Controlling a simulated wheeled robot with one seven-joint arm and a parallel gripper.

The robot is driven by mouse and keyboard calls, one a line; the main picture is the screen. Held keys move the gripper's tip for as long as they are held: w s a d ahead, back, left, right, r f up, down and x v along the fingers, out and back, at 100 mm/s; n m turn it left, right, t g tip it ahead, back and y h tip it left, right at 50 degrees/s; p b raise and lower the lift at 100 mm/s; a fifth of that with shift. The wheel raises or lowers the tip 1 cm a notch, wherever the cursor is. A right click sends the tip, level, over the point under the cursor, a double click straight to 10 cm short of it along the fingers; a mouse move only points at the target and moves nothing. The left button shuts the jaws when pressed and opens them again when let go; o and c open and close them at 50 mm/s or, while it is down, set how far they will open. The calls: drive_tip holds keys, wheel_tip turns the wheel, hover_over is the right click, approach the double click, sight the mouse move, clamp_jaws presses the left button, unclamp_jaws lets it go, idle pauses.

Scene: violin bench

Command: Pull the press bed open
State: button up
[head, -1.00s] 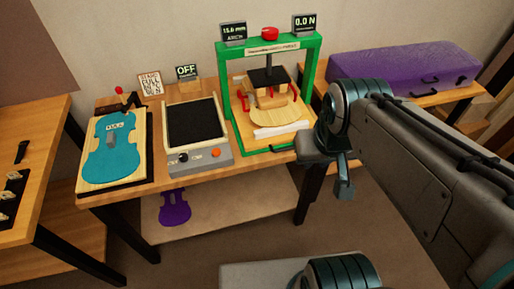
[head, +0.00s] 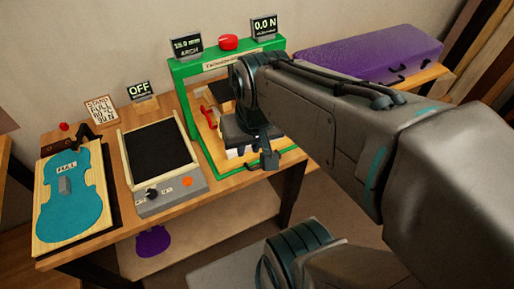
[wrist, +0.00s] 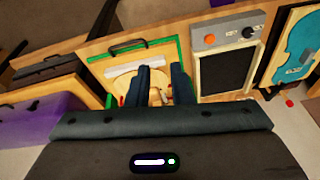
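The green-framed press (head: 190,95) stands on the bench, partly covered by my arm in the head view. Its wooden bed (wrist: 180,48) lies within the green base, with a pale violin-shaped plate and a white strip on it. The bed's dark bar handle (wrist: 127,46) is at the front edge, and part of it shows in the head view (head: 258,166). My gripper (wrist: 161,67) is above the bed, fingers apart, with nothing between them. The fingertips are to the side of the handle and apart from it in the wrist view. In the head view my gripper (head: 268,150) hides much of the bed.
A hot plate box (head: 160,155) with knobs and a teal violin plate on a board (head: 70,205) sit left of the press. Open floor lies in front of the bench.

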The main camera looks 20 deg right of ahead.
drive_tip(key=w+d+f+n+t+y+b, duration=0.2)
drive_tip(key=d+f+n+t+y+b, duration=0.3)
drive_tip(key=d+f+n, duration=0.8)
drive_tip(key=w+d+f+n+t+y+b, duration=0.1)
drive_tip(key=w+d+f+n+t+y, duration=0.15)
drive_tip(key=d+f+n+y, duration=0.9)
drive_tip(key=w+a+f+n+h, duration=0.1)
drive_tip(key=w+a+f, duration=0.1)
drive_tip(key=w+a, duration=0.1)
drive_tip(key=w+a+f+h+p, duration=0.1)
drive_tip(key=w+a+f+h, duration=0.1)
drive_tip(key=a, duration=0.4)
drive_tip(key=w+a+f+n+h, duration=0.1)
drive_tip(key=w+a+f, duration=0.1)
drive_tip(key=w+a, duration=0.1)
drive_tip(key=shift+w+a+f+n+t+h+p, duration=0.25)
drive_tip(key=shift+w+a+n+p, duration=0.15)
drive_tip(key=shift+a, duration=0.25)
clamp_jaws()
